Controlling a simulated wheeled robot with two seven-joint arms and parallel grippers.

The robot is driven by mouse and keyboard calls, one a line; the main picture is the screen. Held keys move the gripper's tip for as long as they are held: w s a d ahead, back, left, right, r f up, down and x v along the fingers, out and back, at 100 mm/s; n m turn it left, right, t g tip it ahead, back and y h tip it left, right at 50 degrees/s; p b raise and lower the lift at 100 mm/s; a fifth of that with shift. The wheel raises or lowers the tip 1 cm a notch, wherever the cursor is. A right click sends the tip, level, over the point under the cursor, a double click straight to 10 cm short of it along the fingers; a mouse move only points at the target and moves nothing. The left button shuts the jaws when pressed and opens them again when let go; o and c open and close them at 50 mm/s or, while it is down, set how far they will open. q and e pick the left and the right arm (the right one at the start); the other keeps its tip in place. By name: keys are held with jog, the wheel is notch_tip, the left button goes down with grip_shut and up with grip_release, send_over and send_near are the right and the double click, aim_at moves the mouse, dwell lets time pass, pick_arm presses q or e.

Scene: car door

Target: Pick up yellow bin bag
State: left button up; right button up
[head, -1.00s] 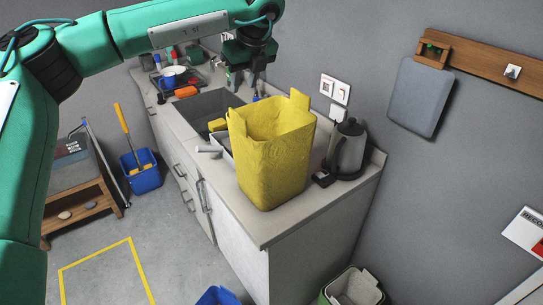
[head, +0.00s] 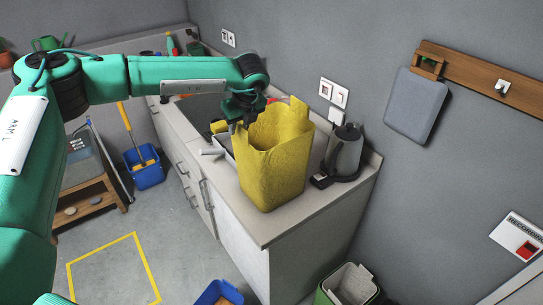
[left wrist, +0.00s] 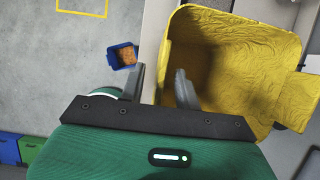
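The yellow bin bag (head: 272,165) stands upright and open at the top on the counter (head: 262,222), near its front end. In the left wrist view the bag (left wrist: 240,60) shows from above, with its opening facing the camera. My left gripper (head: 240,121) is above the bag's far left rim, pointing down. In the left wrist view its two fingers (left wrist: 158,75) are apart with nothing held. One finger is over the bag's opening and the other lies outside its edge. Whether they touch the bag is unclear. My right gripper is not in view.
A kettle (head: 345,150) stands right of the bag by the wall. A blue bucket (head: 147,170) and wooden rack (head: 98,192) are on the floor at left. An open bin (head: 348,287) stands below the counter end.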

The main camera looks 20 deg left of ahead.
pick_arm(q)
jog(key=shift+w+f, duration=0.1)
jog(key=shift+f, duration=0.25)
grip_shut()
